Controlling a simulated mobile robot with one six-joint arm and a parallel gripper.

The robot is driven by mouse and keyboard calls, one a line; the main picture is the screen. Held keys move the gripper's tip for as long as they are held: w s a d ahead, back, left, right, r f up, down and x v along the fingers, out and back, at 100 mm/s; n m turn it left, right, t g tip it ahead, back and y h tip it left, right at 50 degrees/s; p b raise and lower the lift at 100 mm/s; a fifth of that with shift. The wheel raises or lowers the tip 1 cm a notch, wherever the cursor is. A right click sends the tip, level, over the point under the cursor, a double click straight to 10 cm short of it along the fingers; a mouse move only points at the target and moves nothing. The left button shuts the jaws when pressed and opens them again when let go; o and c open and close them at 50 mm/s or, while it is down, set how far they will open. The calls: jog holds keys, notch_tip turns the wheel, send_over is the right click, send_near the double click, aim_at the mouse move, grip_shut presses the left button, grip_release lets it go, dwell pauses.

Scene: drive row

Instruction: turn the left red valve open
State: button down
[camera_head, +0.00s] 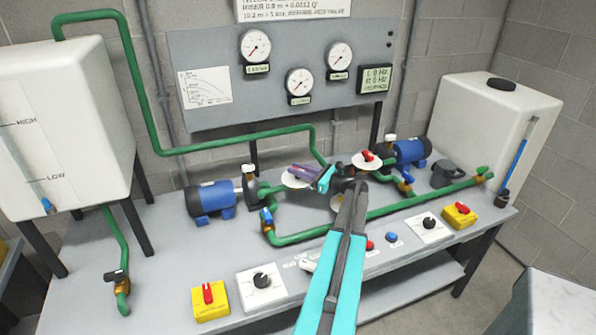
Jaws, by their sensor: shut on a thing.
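The left valve shows as a white round plate (290,181) on the green pipework in the middle of the bench. My gripper (303,171), with purplish jaws, is over this plate and shut on the valve's handle. The jaws hide the handle, so its red colour and angle cannot be seen. My teal and dark grey arm reaches up from the bottom to the gripper. A second valve with a red handle (367,156) on a white plate is to the right, apart from the jaws.
Blue pumps (211,199) (409,151) flank the pipework. White tanks (68,120) (490,130) stand at both ends. A gauge panel (220,105) rises behind. Yellow boxes with red switches (211,301) (460,215) and dial boxes line the front edge.

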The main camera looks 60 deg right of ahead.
jog(key=shift+d+f+n+g+y+b, duration=0.1)
jog(key=shift+n+g+y+b, duration=0.25)
jog(key=shift+n+y, duration=0.9)
jog(key=shift+d+f+n+g+y+b, duration=0.1)
jog(key=shift+n+g+y+b, duration=0.2)
jog(key=shift+n+y, duration=0.95)
jog(key=g+y+b, duration=0.1)
jog(key=y+b, duration=0.1)
jog(key=y, duration=0.1)
jog(key=shift+n, duration=0.3)
jog(key=shift+a+g+y+b, duration=0.1)
jog(key=shift+g+y+b, duration=0.3)
jog(key=shift+b, duration=0.15)
jog(key=shift+a+r+n+g+y+b, duration=0.1)
jog(key=shift+n+g+y+b, duration=0.35)
jog(key=shift+n+y+b, duration=0.55)
jog(key=shift+r+b, duration=0.1)
jog(key=shift+b, duration=0.2)
jog(key=c, duration=1.6)
grip_release()
jog(key=shift+o, duration=0.2)
jog(key=shift+r, duration=0.15)
